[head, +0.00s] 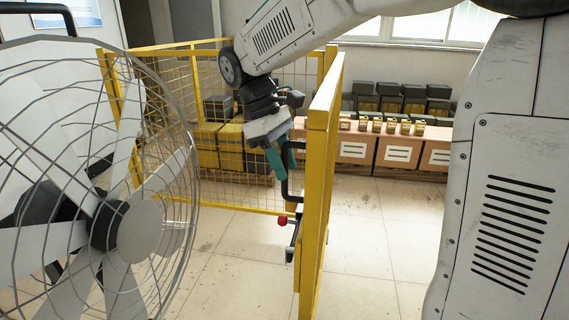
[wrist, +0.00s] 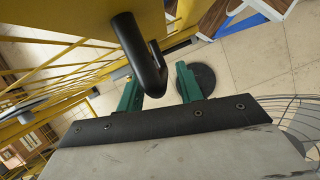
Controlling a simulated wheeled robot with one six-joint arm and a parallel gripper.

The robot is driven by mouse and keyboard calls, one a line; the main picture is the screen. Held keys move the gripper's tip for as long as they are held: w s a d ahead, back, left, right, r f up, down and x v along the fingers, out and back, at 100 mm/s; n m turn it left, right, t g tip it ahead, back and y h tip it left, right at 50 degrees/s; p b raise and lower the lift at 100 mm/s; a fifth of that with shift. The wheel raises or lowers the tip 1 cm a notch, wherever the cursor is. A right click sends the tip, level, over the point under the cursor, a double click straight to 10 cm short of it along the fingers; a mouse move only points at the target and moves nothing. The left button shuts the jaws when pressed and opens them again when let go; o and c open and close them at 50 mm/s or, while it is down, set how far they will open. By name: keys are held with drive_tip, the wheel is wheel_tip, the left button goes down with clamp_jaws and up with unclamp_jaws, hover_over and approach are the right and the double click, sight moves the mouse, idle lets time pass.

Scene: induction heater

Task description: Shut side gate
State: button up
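The yellow side gate (head: 318,170) stands swung out toward me, seen nearly edge-on in the middle of the head view. Its black handle (head: 289,170) is on the left face, with a red-knobbed latch (head: 283,220) below. My gripper (head: 276,163) is at the handle, its green fingers pointing down. In the wrist view the handle (wrist: 139,50) shows large, its bent end between the two spread fingers in the picture. The fingers are apart and not visibly clamped on it. I cannot tell whether they touch it.
A large caged fan (head: 100,220) fills the left side of the head view. Yellow mesh fencing (head: 240,190) stands behind the gate. Orange boxes (head: 400,152) with black crates on top line the back wall. The tiled floor right of the gate (head: 375,235) is clear.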

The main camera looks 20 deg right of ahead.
drive_tip(key=shift+d+f, duration=0.1)
drive_tip(key=shift+f, duration=0.2)
drive_tip(key=shift+s, duration=0.1)
clamp_jaws()
